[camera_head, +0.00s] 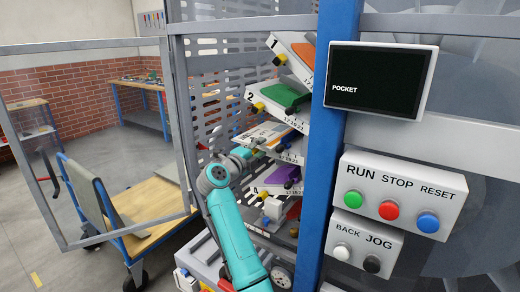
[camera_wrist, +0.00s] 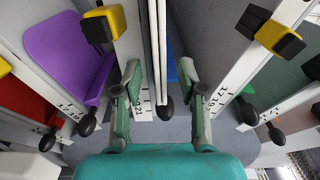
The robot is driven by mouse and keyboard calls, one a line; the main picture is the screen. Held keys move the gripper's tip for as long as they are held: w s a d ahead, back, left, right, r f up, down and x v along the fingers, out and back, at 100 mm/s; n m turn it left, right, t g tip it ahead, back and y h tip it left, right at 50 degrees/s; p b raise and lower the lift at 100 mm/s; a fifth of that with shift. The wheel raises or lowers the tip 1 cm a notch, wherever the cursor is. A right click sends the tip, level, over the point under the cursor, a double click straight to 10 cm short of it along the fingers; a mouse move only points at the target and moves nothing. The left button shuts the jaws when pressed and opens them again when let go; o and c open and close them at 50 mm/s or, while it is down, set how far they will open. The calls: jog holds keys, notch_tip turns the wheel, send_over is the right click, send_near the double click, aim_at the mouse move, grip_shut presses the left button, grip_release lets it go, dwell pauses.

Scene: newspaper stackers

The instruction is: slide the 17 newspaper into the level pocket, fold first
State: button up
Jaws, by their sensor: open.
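My gripper (camera_head: 260,147) reaches into the stack of pockets at the third level in the head view. In the wrist view my gripper (camera_wrist: 164,95) is open, its two fingers apart on either side of thin upright edges (camera_wrist: 160,45). I cannot tell whether these edges are a newspaper or part of a pocket. A printed, newspaper-like sheet (camera_head: 263,132) lies at the third level in the head view, just above my gripper. No 17 is readable on it. The pockets' front rails carry number labels, one beside the right finger (camera_wrist: 237,85). Which pocket is level is unclear.
Green (camera_head: 285,96) and purple (camera_head: 284,175) pieces lie in the pockets above and below. Yellow-and-black knobs (camera_wrist: 273,32) stick out close by. A blue post (camera_head: 333,130) with a screen (camera_head: 380,81) and buttons stands right.

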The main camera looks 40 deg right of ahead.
jog(key=v, duration=0.6)
jog(key=shift+a, duration=0.25)
dwell(0.8)
jog(key=shift+s, duration=0.1)
jog(key=v, duration=1.2)
